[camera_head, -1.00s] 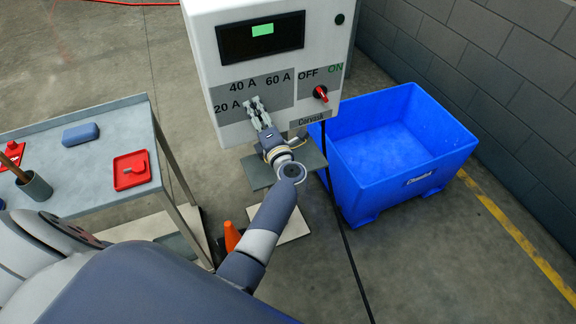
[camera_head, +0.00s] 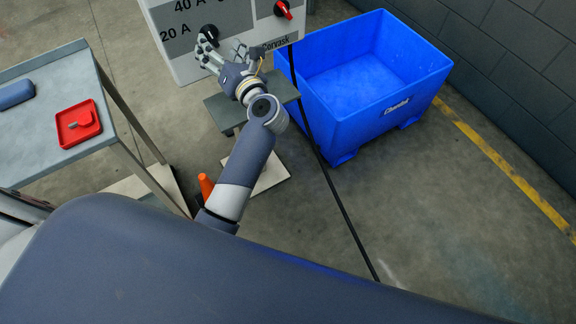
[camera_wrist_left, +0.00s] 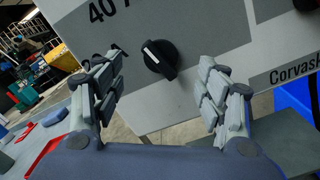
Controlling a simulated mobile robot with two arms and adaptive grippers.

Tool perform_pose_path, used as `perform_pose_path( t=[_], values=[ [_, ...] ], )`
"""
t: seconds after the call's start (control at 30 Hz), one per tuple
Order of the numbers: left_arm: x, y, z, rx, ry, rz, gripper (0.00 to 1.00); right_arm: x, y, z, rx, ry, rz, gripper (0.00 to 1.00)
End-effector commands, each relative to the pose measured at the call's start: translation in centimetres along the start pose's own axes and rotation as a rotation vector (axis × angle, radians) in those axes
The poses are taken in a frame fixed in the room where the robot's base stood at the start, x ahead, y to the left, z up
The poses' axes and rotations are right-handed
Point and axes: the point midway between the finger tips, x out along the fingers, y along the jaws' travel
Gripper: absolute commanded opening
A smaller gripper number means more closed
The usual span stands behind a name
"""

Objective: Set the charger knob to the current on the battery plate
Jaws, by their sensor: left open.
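The charger (camera_head: 185,62) stands at the top of the head view, cut off by its edge. Its black round knob (camera_head: 208,33) sits among the marks 20 A and 40 A. In the wrist view the knob (camera_wrist_left: 160,58) has a white pointer line towards the upper left; a finger partly hides the label there, so I cannot tell the exact mark. My left gripper (camera_head: 222,48) is open and empty, just in front of the panel. In the wrist view its fingers stand apart on both sides of the knob, clear of it. I see no battery plate.
A red switch (camera_head: 283,9) is right of the knob. A blue bin (camera_head: 345,120) stands right of the charger, with a black cable (camera_head: 335,195) in front. A grey table (camera_head: 40,125) with a red tray (camera_head: 98,128) is at left. An orange cone (camera_head: 206,187) stands below my arm.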

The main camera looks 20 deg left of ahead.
Motion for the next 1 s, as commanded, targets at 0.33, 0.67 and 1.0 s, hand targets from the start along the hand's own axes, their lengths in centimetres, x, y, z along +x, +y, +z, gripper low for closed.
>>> perform_pose_path(
  t=[0.33,0.67,1.0],
  values=[
    [-7.2,-0.2,-0.3,0.000,0.003,-0.003,0.67,2.0,0.0,0.2,0.000,0.000,0.000,0.40],
    [-7.8,-6.2,-2.3,0.520,-0.246,-0.046,0.67,0.8,0.0,0.1,0.000,0.000,0.000,0.40],
    [-9.8,-11.6,-6.0,0.868,-0.420,-0.126,0.67,0.5,0.0,0.1,0.000,0.000,0.000,0.40]
  ],
)
